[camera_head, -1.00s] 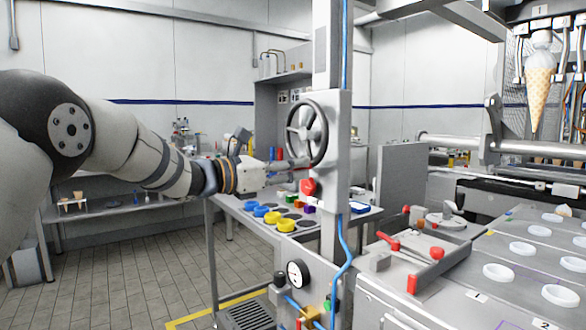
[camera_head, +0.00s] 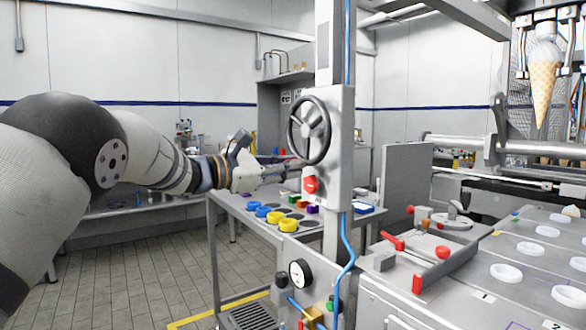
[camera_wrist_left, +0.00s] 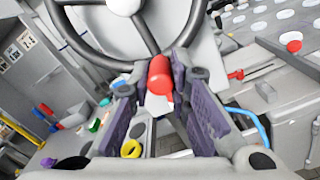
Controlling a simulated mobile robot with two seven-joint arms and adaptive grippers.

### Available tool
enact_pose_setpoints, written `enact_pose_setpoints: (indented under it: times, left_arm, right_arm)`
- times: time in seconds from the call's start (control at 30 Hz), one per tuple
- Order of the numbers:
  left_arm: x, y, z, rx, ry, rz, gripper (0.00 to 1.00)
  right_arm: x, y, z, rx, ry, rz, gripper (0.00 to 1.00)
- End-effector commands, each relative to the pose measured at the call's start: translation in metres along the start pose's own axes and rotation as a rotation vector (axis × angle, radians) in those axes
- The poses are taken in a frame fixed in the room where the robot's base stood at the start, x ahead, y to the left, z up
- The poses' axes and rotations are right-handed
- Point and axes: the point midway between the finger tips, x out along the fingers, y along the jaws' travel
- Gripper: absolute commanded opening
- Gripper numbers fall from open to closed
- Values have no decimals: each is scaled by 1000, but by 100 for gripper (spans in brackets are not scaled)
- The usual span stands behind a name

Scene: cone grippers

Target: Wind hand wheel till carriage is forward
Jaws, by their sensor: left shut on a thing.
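The hand wheel (camera_head: 309,131) is a dark spoked ring on the upright grey column, and its rim and spokes fill the top of the left wrist view (camera_wrist_left: 84,47). A red handle (camera_wrist_left: 160,76) stands out near the wheel's lower rim. My left gripper (camera_head: 288,168) is at the lower left of the wheel, shut on this handle, with the purple finger pads on either side of it. I cannot tell which part is the carriage. My right gripper is not in view.
A red knob (camera_head: 311,186) sits on the column just below the wheel. A table (camera_head: 236,202) with yellow and blue rings stands behind it. At right is a bench with red-handled levers (camera_head: 391,241) and white rings. A cone (camera_head: 543,85) hangs at upper right.

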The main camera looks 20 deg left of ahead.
Motion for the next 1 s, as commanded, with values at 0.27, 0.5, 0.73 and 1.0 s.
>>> enact_pose_setpoints:
  times: [0.27,0.5,0.73,1.0]
  left_arm:
    - [-1,1,-1,-3,5,5,33]
    - [-1,0,0,-3,2,1,38]
    - [-26,1,1,-5,2,3,38]
    - [-96,1,1,-4,3,5,38]
  right_arm:
    - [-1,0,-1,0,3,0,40]
    - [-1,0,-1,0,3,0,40]
    - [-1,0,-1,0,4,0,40]
    - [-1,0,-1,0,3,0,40]
